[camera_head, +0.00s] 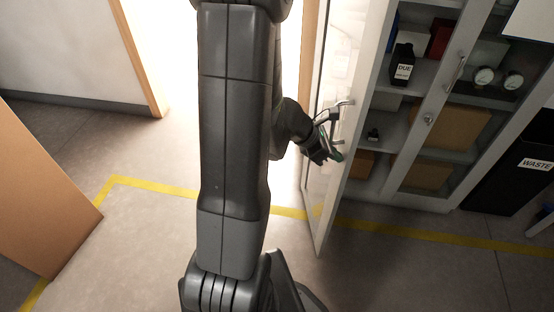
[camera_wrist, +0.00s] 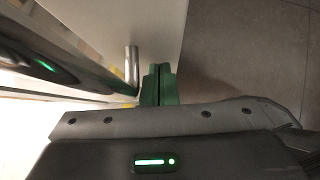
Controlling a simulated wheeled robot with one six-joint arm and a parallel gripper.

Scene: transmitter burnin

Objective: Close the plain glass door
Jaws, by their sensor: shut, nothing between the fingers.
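The glass door (camera_head: 350,140) of the white cabinet stands swung open, edge toward me, with a pale frame. Its silver lever handle (camera_head: 345,103) sticks out near the free edge. My gripper (camera_head: 335,156) is at the door, just below the handle. In the wrist view, my gripper's green fingers (camera_wrist: 160,80) are shut together and empty. The silver handle (camera_wrist: 132,66) is close to their left, and the pale door panel (camera_wrist: 125,22) is beyond. I cannot tell whether the fingers touch the door.
The cabinet's other glass door (camera_head: 440,110) is closed, with a handle and a lock. Shelves hold a black box labelled DUE (camera_head: 402,66) and gauges (camera_head: 484,77). A black waste bin (camera_head: 515,170) stands right. An orange-brown panel (camera_head: 40,200) is at left. Yellow tape crosses open floor.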

